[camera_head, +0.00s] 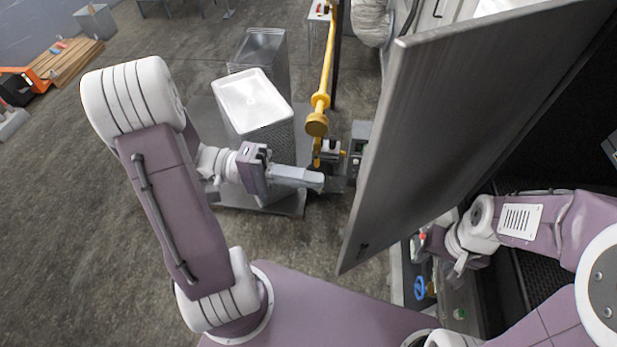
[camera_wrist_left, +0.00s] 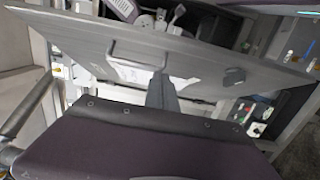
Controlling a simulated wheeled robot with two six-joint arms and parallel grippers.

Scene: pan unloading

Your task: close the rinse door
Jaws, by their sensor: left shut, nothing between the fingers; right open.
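The rinse door, a large flat grey metal panel (camera_head: 455,125), stands open on the right of the head view. In the left wrist view the door (camera_wrist_left: 205,55) spans the frame, with a bar handle (camera_wrist_left: 130,48) and a dark knob on its face. My left gripper (camera_head: 318,182) is shut and empty, pointing at the door from its left side. Its fingers (camera_wrist_left: 161,92) show before the door in the wrist view; I cannot tell whether they touch it. My right gripper (camera_head: 460,266) is open on the door's other side, partly hidden by the door edge.
A white tray (camera_head: 252,98) tops a metal stand left of the door. A yellow post (camera_head: 324,80) stands just beyond my left gripper. The dark machine opening (camera_head: 560,150) is at the right. Open concrete floor (camera_head: 70,220) lies at the left.

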